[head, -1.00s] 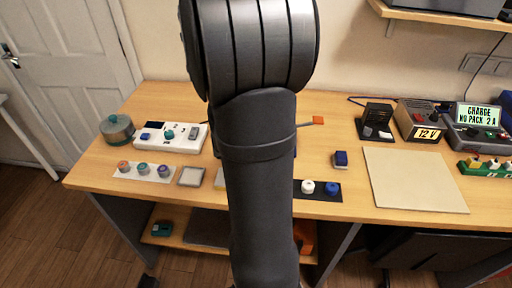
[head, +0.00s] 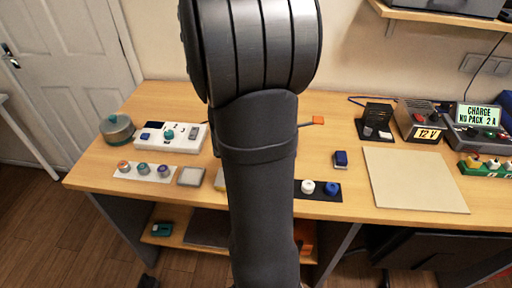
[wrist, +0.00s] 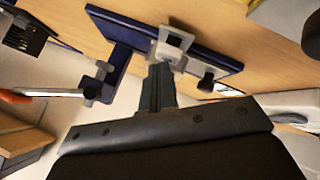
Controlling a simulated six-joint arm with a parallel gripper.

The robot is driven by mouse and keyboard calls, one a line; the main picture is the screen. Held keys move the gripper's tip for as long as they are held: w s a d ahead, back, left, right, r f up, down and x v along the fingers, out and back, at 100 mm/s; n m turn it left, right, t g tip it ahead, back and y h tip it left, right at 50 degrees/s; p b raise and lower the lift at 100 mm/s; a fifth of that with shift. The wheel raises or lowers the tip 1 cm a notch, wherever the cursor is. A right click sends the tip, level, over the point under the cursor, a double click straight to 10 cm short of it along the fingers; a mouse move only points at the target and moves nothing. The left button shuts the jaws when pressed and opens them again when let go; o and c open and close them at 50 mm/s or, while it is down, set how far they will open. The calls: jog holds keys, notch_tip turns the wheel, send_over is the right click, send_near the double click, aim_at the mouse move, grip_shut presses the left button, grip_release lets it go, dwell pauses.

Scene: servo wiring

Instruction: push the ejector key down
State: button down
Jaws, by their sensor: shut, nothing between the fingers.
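My gripper (wrist: 160,88) is shut and empty in the wrist view. Its fingertips are at or very close to a light grey bracket-like piece (wrist: 172,42) on a dark blue plate (wrist: 215,52). I cannot tell whether they touch it. A blue arm with a grey end block (wrist: 97,82) stands to the left, and a black knob (wrist: 207,80) is to the right of the fingers. I cannot tell for sure which part is the ejector key. In the head view my arm hides the gripper and this blue fixture.
In the wrist view an orange-tipped grey rod (wrist: 15,97) lies left. In the head view a white panel (head: 170,137) stands left, a dark mat with two knobs (head: 320,197) lies right of my arm, and a beige board (head: 415,190) lies bare farther right.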

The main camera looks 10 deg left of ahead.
jog(key=shift+r, duration=1.15)
jog(key=shift+r, duration=2.5)
jog(key=shift+r, duration=1.9)
jog(key=shift+f, duration=0.1)
